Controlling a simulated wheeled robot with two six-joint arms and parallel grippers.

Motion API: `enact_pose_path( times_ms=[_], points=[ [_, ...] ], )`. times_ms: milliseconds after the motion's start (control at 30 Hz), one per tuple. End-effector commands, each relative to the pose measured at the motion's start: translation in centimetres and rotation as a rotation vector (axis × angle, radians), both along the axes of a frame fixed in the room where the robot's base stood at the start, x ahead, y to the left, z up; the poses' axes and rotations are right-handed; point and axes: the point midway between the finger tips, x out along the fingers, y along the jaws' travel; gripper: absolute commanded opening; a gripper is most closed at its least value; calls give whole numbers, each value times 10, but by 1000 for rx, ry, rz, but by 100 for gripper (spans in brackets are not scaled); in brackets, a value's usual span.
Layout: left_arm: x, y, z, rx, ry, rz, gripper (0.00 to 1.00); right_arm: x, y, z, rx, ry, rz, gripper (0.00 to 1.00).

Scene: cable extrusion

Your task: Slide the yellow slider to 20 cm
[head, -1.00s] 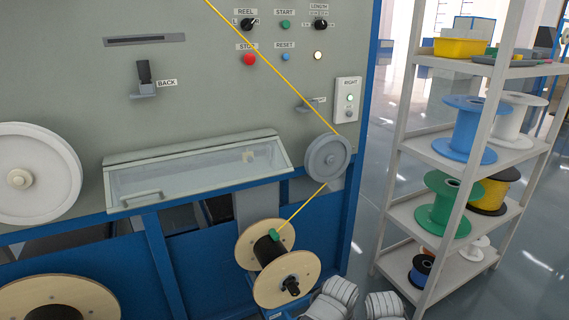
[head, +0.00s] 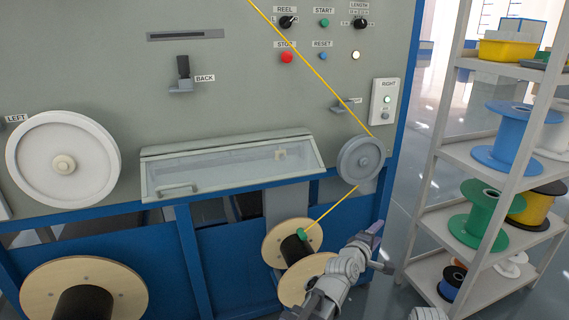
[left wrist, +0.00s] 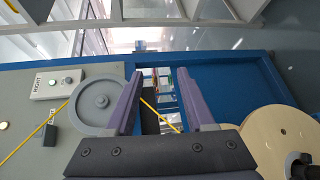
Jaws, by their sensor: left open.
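I cannot make out a yellow slider or a 20 cm mark in either view. The machine's front panel (head: 240,100) carries a thin dark slot (head: 185,35) on a grey plate near the top. A yellow cable (head: 320,75) runs down to a grey pulley (head: 361,160) and on to a reel (head: 278,243). My left gripper (head: 379,248) is to the right of that reel and below the pulley. In the left wrist view the left gripper (left wrist: 160,76) has its two purple fingers apart, with nothing held.
A white shelf (head: 477,150) with several coloured spools stands at the right. A glass-lidded box (head: 235,168) juts from the panel. A large white wheel (head: 95,185) and a wooden reel (head: 125,290) are at the left. Open floor (head: 405,200) shows between machine and shelf.

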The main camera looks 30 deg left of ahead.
Motion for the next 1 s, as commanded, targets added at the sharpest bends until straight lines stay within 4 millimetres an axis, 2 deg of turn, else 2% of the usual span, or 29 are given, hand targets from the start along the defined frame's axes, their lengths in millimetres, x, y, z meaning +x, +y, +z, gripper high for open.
enact_pose_path(
  times_ms=[33,100,200,300,400,500,600,800,1000],
  points=[
    [8,30,20,-135,-82,99,54,0,0,0,0,0,0,54],
    [12,71,48,-329,-208,224,54,0,0,-1,0,0,0,54],
    [5,131,80,-585,-394,377,54,0,0,-1,0,0,0,54],
    [-12,183,102,-791,-569,490,54,0,0,-1,0,0,0,54],
    [-30,221,114,-938,-711,565,54,0,0,-2,0,0,0,54],
    [-44,244,120,-1027,-808,607,54,0,0,-2,0,0,0,54],
    [-52,256,122,-1071,-859,626,54,0,0,-2,0,0,0,54],
    [-53,259,123,-1081,-872,630,54,0,0,-1,0,0,0,54],
    [-43,266,130,-1080,-871,631,54,0,0,5,0,0,-1,54]
  ],
)
